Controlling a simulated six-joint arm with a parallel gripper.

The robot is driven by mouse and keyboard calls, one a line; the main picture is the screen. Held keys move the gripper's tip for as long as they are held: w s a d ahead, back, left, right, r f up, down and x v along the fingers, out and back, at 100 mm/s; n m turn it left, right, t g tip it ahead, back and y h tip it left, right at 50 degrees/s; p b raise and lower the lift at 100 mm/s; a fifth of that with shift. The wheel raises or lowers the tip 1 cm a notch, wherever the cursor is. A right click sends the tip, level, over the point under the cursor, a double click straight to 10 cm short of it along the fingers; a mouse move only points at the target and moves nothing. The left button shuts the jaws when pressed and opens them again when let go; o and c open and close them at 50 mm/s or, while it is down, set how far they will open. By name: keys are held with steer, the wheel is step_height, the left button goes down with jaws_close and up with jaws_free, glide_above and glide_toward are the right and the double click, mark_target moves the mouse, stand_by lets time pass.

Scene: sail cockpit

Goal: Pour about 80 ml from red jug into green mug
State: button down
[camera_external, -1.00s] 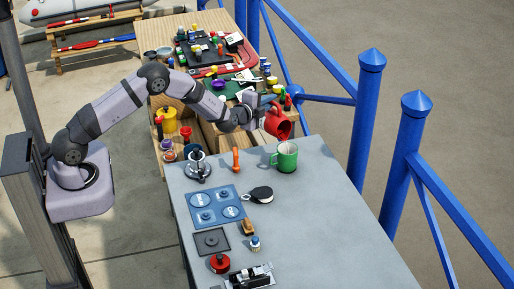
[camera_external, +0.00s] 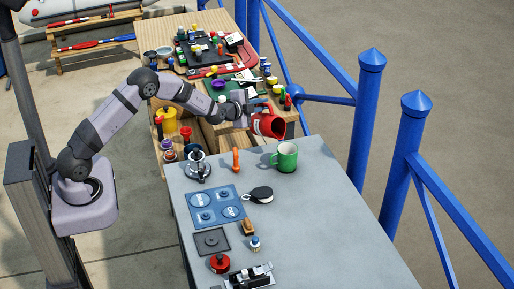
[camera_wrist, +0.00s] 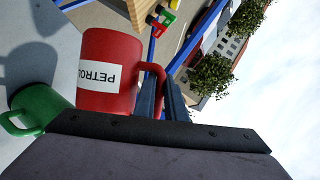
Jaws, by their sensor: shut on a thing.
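The red jug (camera_external: 262,125) is held in the air above the back edge of the grey table, its open mouth facing right. In the wrist view the jug (camera_wrist: 113,52) shows a white label reading "PETROL". My gripper (camera_external: 247,112) is shut on its handle; in the wrist view the dark fingers (camera_wrist: 163,98) are at that handle. The green mug (camera_external: 286,158) stands upright on the table, below and to the right of the jug, apart from it. Its rim and handle also show in the wrist view (camera_wrist: 42,103). I see no stream of liquid, and the contents are hidden.
An orange-handled item (camera_external: 236,160) and a metal pot (camera_external: 198,167) stand left of the mug. A black-and-white item (camera_external: 259,194) and a blue mat (camera_external: 217,218) lie nearer the front. Blue railings (camera_external: 366,115) run along the right. The table's right side is clear.

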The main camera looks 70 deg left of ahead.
steer(key=shift+w+d+r, duration=0.1)
steer(key=shift+r, duration=0.05)
steer(key=shift+a+f+n+b, duration=0.35)
steer(key=shift+f+b, duration=0.35)
steer(key=shift+b, duration=0.55)
steer(key=shift+a+f+n+h+b, duration=0.1)
steer(key=shift+f+n+h+b, duration=0.05)
steer(key=shift+n+h+b, duration=0.2)
stand_by(1.0)
